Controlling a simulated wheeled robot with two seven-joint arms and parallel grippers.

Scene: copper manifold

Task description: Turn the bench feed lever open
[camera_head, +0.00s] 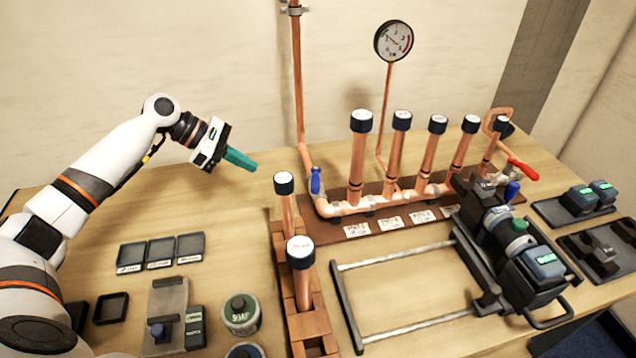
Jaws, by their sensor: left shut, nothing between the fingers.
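A blue lever (315,180) stands upright on the valve at the left end of the copper manifold (370,204), where the vertical feed pipe (298,90) comes down. A red lever (522,168) sits at the manifold's right end, sloping down to the right. No readable label tells which one is the bench feed lever. My left gripper (241,159) has teal fingers, shut and empty. It hangs in the air left of the blue lever, clearly apart from it, pointing right and slightly down. My right gripper is not in view.
Capped copper pipes (300,265) stand in a wooden block in front of the manifold. A pressure gauge (393,41) rises behind. A machine on rails (520,255) fills the right. Small trays (160,252) and a soap tin (241,314) lie front left. Bench under my gripper looks clear.

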